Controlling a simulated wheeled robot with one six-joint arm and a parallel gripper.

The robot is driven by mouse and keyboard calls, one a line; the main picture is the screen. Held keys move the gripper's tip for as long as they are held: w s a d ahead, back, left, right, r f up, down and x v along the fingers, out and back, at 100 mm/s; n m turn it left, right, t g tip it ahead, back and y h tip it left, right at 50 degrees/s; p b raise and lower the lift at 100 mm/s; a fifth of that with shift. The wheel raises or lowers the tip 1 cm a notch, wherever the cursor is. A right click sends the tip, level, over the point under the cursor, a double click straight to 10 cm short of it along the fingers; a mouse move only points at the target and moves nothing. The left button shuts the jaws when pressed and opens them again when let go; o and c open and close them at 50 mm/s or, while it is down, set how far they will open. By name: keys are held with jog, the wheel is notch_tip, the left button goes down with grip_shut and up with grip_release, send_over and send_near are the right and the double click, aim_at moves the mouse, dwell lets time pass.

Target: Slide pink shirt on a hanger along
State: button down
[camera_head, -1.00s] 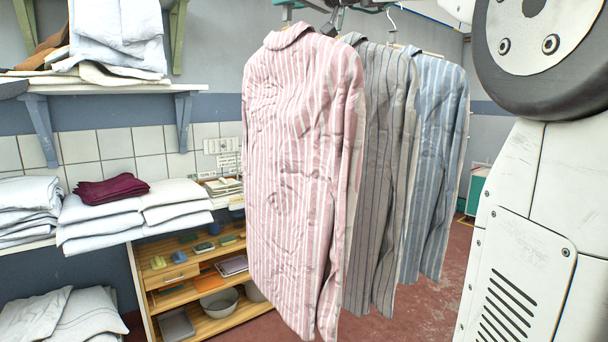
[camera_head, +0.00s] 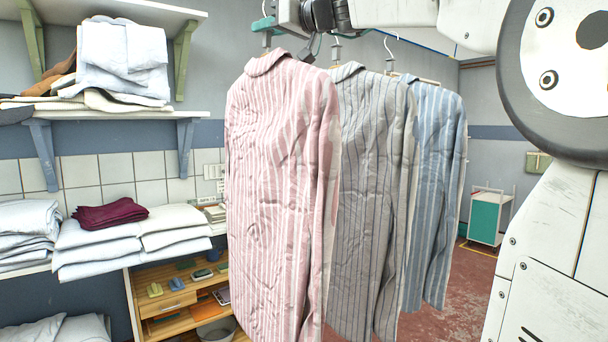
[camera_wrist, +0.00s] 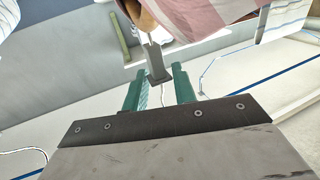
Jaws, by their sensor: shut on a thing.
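The pink-and-white striped shirt (camera_head: 282,190) hangs at the front left of the row, upright. Its collar and shoulder also show at the top of the wrist view (camera_wrist: 205,14). My gripper (camera_head: 264,26) is at the top of the head view, just above the pink shirt's collar. In the wrist view its green fingers (camera_wrist: 160,88) stand on either side of a grey block on the hanger (camera_wrist: 155,62), and they are shut on this hanger. The hook's upper end is partly hidden by my gripper.
A grey striped shirt (camera_head: 368,190) and a blue striped shirt (camera_head: 434,180) hang to the right. Shelves with folded linen (camera_head: 130,225) stand at the left. A wooden shelf unit (camera_head: 170,300) is behind the pink shirt. Red floor is open at right.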

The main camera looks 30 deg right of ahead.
jog(key=shift+a, duration=0.3)
jog(key=c, duration=1)
grip_release()
jog(key=shift+c, duration=0.2)
jog(key=shift+s+d, duration=0.1)
jog(key=v, duration=0.5)
jog(key=shift+s+d, duration=0.1)
jog(key=shift+s, duration=0.3)
